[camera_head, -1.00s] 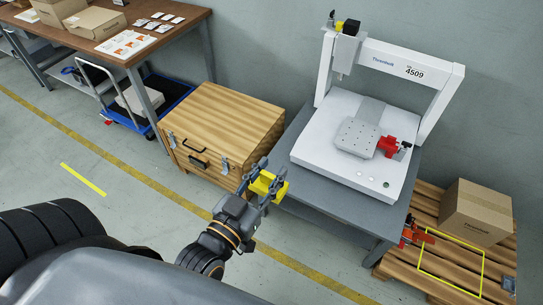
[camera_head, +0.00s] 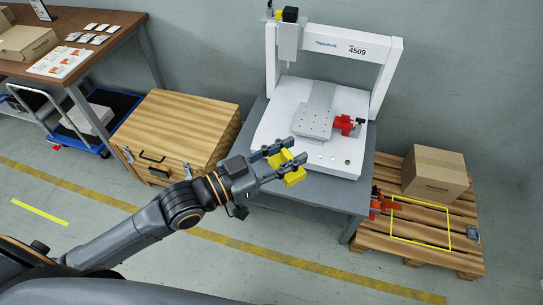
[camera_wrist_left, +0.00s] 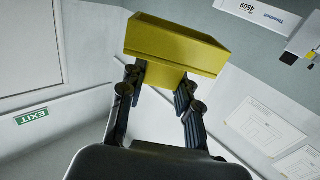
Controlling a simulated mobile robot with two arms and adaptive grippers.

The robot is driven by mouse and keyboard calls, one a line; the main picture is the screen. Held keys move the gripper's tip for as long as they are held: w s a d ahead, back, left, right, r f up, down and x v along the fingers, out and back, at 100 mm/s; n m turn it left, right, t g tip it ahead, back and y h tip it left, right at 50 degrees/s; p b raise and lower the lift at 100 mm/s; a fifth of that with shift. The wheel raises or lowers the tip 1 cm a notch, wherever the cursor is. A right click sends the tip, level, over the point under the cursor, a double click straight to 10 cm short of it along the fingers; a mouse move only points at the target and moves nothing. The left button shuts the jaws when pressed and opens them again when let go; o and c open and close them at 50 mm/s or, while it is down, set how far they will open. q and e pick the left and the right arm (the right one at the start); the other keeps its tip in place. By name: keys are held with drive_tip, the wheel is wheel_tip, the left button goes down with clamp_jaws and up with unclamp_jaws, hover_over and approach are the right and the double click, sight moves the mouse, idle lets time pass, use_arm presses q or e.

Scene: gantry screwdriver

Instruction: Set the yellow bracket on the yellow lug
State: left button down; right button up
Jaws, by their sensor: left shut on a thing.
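My left gripper (camera_head: 290,160) is shut on the yellow bracket (camera_head: 291,177), a blocky yellow piece. It holds the bracket in the air in front of the white gantry machine, over the front edge of the grey bench in the head view. In the left wrist view the bracket (camera_wrist_left: 175,45) sits across the fingertips (camera_wrist_left: 160,80), its wide face toward the camera. A small yellow part (camera_head: 278,14) shows at the top left of the gantry, beside a black motor; I cannot tell whether it is the yellow lug. My right gripper is not in view.
The white gantry machine (camera_head: 270,130) stands on the grey bench (camera_head: 330,190), with a plate (camera_head: 313,122) and a red clamp (camera_head: 343,125) on it. A wooden chest (camera_head: 190,115) is left. A pallet (camera_head: 415,250) at right carries a cardboard box (camera_head: 435,172) and a red part (camera_head: 380,203).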

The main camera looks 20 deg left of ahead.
use_arm(q)
drive_tip(key=d+m+g+h, duration=0.1)
drive_tip(key=w+d+r+m+g+h, duration=0.1)
drive_tip(key=d+g, duration=0.1)
drive_tip(key=w+d+m+g+h, duration=0.1)
drive_tip(key=d, duration=0.1)
drive_tip(key=shift+w+r+m+g, duration=0.15)
drive_tip(key=shift+r+m+g, duration=0.15)
drive_tip(key=shift+m, duration=0.1)
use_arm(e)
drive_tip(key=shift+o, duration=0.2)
